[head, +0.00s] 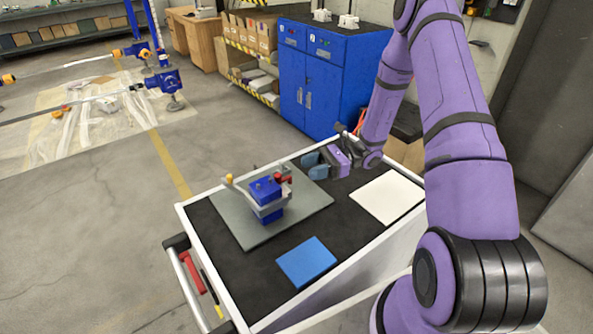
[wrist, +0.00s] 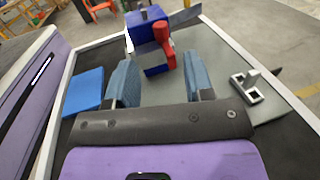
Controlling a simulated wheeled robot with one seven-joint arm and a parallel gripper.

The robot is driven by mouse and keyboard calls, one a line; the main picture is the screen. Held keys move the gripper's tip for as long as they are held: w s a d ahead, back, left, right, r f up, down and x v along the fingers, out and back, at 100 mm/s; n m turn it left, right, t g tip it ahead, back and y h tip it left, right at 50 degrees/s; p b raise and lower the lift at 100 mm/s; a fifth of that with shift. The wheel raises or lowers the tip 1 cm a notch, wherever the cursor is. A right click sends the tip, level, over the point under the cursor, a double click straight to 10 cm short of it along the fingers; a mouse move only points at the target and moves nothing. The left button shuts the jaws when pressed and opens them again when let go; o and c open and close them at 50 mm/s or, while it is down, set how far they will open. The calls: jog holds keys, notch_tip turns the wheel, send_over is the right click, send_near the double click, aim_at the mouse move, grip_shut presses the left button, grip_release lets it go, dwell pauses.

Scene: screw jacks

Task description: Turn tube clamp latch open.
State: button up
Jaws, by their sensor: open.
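The tube clamp (head: 265,189) is a blue block with grey metal arms, standing on a grey plate (head: 246,229) on the cart top. In the wrist view the clamp's blue top (wrist: 146,15) is at the upper middle. Its red latch (wrist: 164,42) stands at the clamp's near side, and a red part (head: 284,179) shows in the head view. My gripper (head: 316,161) is to the right of the clamp. In the wrist view my gripper (wrist: 163,76) has its two blue-grey fingers wide apart and nothing between them. The latch is ahead of the fingers, with no contact visible.
A blue pad (head: 307,262) and a white sheet (head: 387,198) lie on the dark cart top. A small metal bracket (wrist: 246,87) is on the plate's right in the wrist view. A blue cabinet (head: 322,85) stands behind the cart. Open floor is at left.

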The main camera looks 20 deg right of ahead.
jog(key=shift+d, duration=1.15)
jog(key=shift+r, duration=0.1)
jog(key=s+a+r+n+g+h, duration=0.25)
jog(key=s+r+n+h, duration=0.25)
jog(key=r, duration=0.4)
jog(key=s+a+r+n+g+h, duration=0.25)
jog(key=s+r+n+h, duration=0.2)
jog(key=r, duration=0.55)
jog(key=s+d+r+n+t+h, duration=0.1)
jog(key=s+r+n+t+h, duration=0.7)
jog(key=s+r, duration=0.6)
jog(key=shift+s+n+t, duration=0.6)
jog(key=shift+s+n, duration=0.05)
jog(key=shift+s, duration=0.5)
